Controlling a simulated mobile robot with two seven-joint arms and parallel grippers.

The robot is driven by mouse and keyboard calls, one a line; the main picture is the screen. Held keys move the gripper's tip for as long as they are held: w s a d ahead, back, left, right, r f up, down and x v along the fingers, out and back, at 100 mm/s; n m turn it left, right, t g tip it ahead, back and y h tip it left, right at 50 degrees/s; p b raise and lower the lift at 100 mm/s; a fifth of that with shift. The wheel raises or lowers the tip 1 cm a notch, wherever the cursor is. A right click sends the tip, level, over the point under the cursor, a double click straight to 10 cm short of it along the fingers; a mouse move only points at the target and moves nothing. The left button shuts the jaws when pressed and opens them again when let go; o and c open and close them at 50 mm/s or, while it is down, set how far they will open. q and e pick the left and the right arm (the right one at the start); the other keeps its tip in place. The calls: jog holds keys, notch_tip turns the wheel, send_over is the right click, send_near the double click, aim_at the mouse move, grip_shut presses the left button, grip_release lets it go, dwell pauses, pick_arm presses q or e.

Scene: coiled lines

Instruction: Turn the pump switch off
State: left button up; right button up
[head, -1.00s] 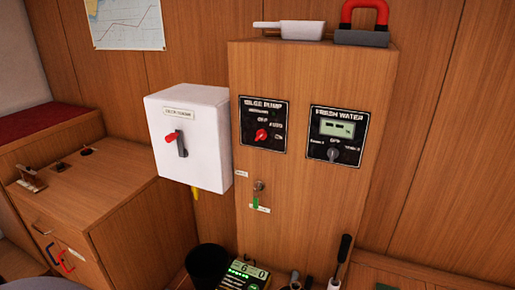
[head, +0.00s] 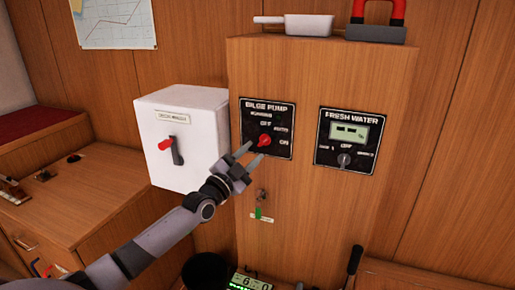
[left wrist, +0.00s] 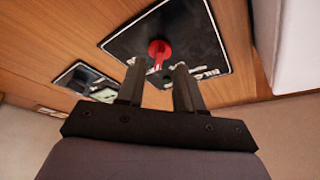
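The bilge pump panel (head: 282,120) is a black plate on the wooden cabinet front, lettered OFF, AUTO and ON. Its red switch knob (head: 264,141) sits low on the plate; which mark it points to is too small to tell. My left gripper (head: 252,153) is raised just below and left of the knob, fingers towards the panel. In the left wrist view the gripper (left wrist: 157,73) is open, its two fingers apart and empty. The red knob (left wrist: 160,51) lies ahead, roughly in line with the gap; contact is not visible. My right gripper is not in view.
The fresh water panel (head: 346,140) with a grey knob is to the right. A white box (head: 183,135) with a red-handled lever stands close on the left. A key (head: 261,196) with a green tag hangs below. A pan (head: 305,25) lies on top.

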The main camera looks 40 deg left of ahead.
aim_at(261, 143)
pick_arm(q)
jog(key=shift+x, duration=1.8)
jog(key=shift+c, duration=0.3)
grip_shut()
